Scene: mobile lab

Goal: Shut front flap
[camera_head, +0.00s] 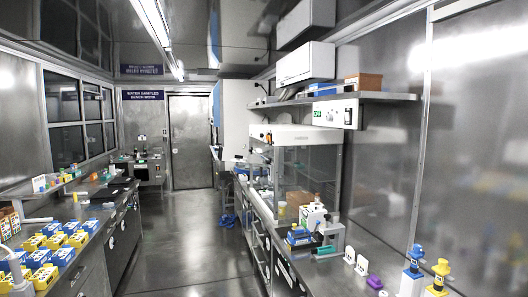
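I cannot tell for certain which thing bears the front flap. A clear-walled cabinet with a white top (305,135) stands on the right-hand bench. Its side pane is see-through, and its front faces the aisle at a steep angle, so whether a flap there is open or shut is not clear. A small white instrument (312,216) stands on the bench in front of the cabinet. Neither of my grippers is in view.
A floor aisle (190,240) runs clear to a closed grey door (191,142). Blue and yellow boxes (62,256) fill the left bench. Blue-capped (414,256) and yellow-capped (440,270) items and a purple piece (375,281) stand on the right bench. A shelf (385,96) overhangs it.

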